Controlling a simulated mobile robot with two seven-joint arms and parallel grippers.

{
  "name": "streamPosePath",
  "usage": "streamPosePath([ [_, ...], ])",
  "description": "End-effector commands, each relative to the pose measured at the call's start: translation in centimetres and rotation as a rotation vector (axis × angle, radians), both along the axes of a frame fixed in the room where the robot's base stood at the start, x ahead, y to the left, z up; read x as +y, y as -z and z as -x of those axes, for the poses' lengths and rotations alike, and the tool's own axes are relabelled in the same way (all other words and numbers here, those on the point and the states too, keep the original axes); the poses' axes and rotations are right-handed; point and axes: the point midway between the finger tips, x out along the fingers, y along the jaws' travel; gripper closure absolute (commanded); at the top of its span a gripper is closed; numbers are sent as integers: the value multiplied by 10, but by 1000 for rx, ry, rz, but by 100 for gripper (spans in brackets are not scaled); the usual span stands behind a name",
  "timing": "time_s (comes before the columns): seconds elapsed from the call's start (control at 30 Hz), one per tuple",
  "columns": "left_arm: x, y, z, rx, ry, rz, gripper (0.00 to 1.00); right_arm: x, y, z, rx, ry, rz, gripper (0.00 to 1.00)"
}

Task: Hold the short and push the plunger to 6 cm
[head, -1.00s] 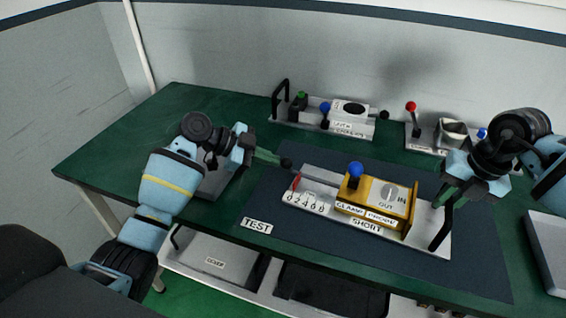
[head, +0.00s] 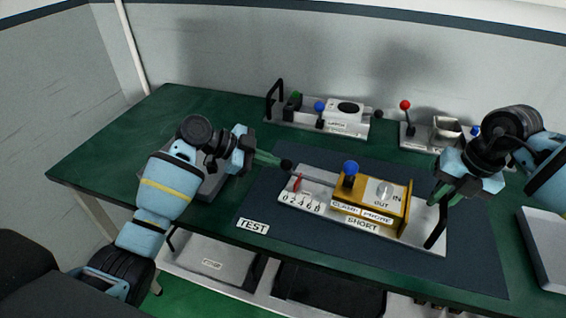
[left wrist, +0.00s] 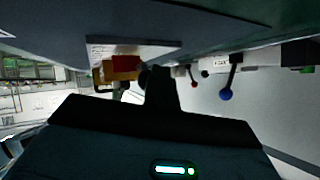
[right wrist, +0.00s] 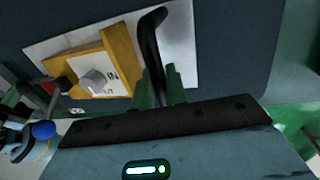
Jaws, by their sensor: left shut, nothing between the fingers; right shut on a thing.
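The short (head: 362,223) is a white plate with a yellow block labelled CLAMP PROBE, a blue-knobbed lever (head: 351,168) and an IN/OUT dial. Its grey plunger rod runs left to a black knob (head: 287,164). A red pointer (head: 297,184) stands over the left part of the number scale (head: 300,202); its exact reading is too small to tell. My left gripper (head: 275,159) is shut and empty, its fingertips at the plunger knob's outer side, seemingly touching. My right gripper (head: 447,188) is shut on the black handle (right wrist: 152,40) at the short's right end.
The short lies on a dark mat beside a TEST label (head: 253,227). Two other devices stand at the table's back: a white-bodied one (head: 345,113) and one with a red-knobbed lever (head: 405,105). A grey tray (head: 546,240) is at the right.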

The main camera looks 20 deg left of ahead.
Motion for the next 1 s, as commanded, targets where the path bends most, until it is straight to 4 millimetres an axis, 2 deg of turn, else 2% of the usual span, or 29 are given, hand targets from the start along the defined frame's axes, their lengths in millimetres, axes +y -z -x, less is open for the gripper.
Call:
streamPosePath([
  [0.03,-2,2,1,2,4,3,100,0,8,3,12,-2,4,100],
  [0.37,-3,2,1,2,4,3,100,0,8,3,12,-3,4,100],
  [1.0,-17,1,2,2,3,3,100,1,8,3,12,-3,4,100],
])
